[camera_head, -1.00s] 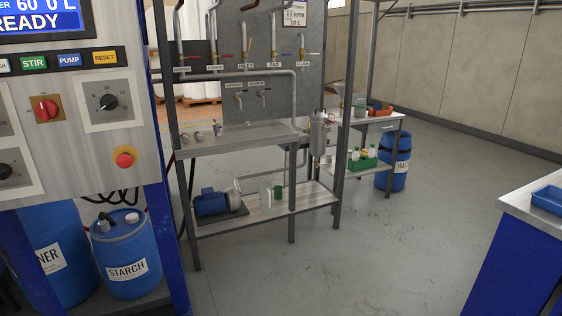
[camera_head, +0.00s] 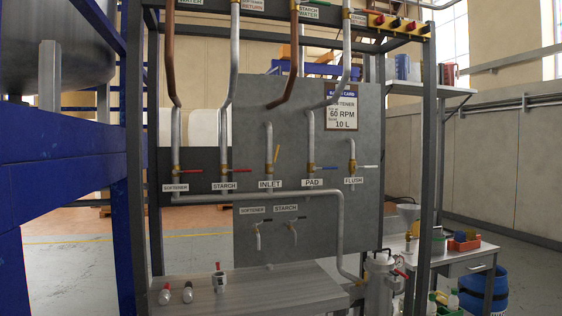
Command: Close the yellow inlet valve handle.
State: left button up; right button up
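The yellow inlet valve handle (camera_head: 277,153) is on the INLET pipe (camera_head: 269,138), just above the INLET label (camera_head: 270,184), on the grey panel of the pipe rack. It is small and stands nearly upright, close along the pipe and leaning slightly right. The red softener handle (camera_head: 191,171), the red starch handle (camera_head: 244,170), the blue pad handle (camera_head: 327,168) and the white flush handle (camera_head: 366,166) lie across their pipes. Neither of my grippers shows in this view.
A metal bench (camera_head: 255,293) with small fittings juts out below the panel. Dark rack posts (camera_head: 428,120) frame the panel. A blue steel frame (camera_head: 60,175) stands at left. A steel canister (camera_head: 379,285) and a table (camera_head: 465,255) are at lower right.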

aim_at(275, 158)
jog(key=i+l, duration=0.35)
jog(key=l, duration=0.15)
jog(key=i+l+z, duration=0.2)
jog(key=i, duration=0.4)
jog(key=i+z, duration=0.15)
jog(key=i, duration=0.45)
